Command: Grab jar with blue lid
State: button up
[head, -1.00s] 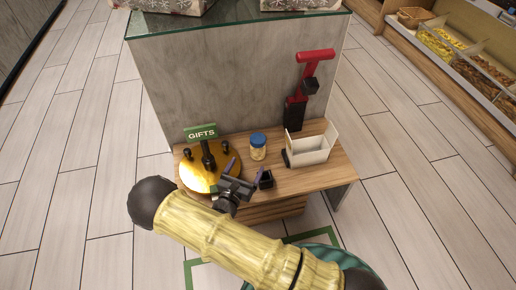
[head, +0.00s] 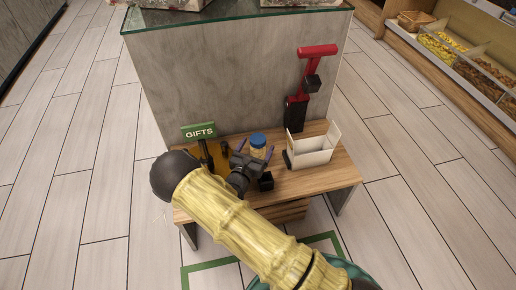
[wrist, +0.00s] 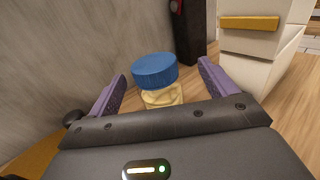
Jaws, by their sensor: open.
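The jar with the blue lid (head: 258,142) stands upright on the small wooden table, in front of the grey panel. In the wrist view its blue lid (wrist: 154,70) and pale contents show between my fingers, with its lower part hidden by the gripper body. My gripper (head: 252,152) is open, with its two purple fingers to either side of the jar. In the wrist view my gripper (wrist: 158,88) has a gap on both sides of the jar. I cannot tell how far the fingertips reach along it.
A white open box (head: 310,150) stands right of the jar. A small black holder (head: 265,181) is in front. A green GIFTS sign (head: 199,131) stands at the left. A red and black device (head: 311,85) is behind the box. The table's right end (head: 340,174) is clear.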

aim_at(261, 134)
jog(key=b+x, duration=0.3)
jog(key=x, duration=0.1)
jog(key=shift+w+a+f, duration=0.1)
jog(key=shift+w+a, duration=0.05)
jog(key=shift+a, duration=0.15)
jog(key=shift+w+d, duration=0.1)
jog(key=shift+w, duration=0.35)
jog(key=shift+c, duration=0.2)
jog(key=shift+r, duration=0.25)
jog(key=c, duration=1.2)
notch_tip(261, 134, up, 10)
jog(key=p, duration=0.5)
jog(key=shift+c, duration=0.2)
